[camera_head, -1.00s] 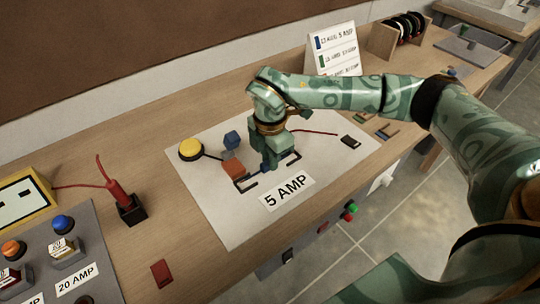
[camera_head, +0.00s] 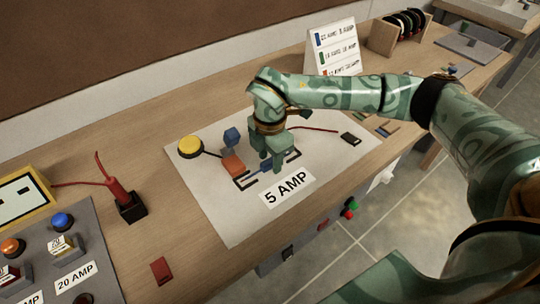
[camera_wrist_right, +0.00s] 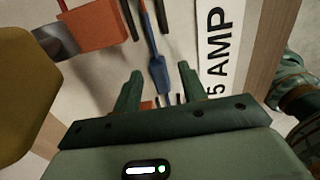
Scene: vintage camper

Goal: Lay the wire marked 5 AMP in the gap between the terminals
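The blue wire (camera_head: 265,168) lies on the white sheet (camera_head: 225,220) between the black terminal brackets, behind the 5 AMP label (camera_head: 287,190). In the right wrist view the blue wire (camera_wrist_right: 158,72) runs lengthwise between dark bracket bars (camera_wrist_right: 163,18), its wider blue part toward my fingers. My right gripper (camera_head: 272,160) is just above it; in the wrist view its two fingers (camera_wrist_right: 160,88) are apart with nothing clamped between them. The fingers partly hide the wire and far bracket in the head view. My left gripper is not in view.
A colour key card (camera_head: 333,50) and spool rack (camera_head: 398,35) stand behind. A 20 AMP panel (camera_head: 75,240) and red probe (camera_head: 117,190) are at left.

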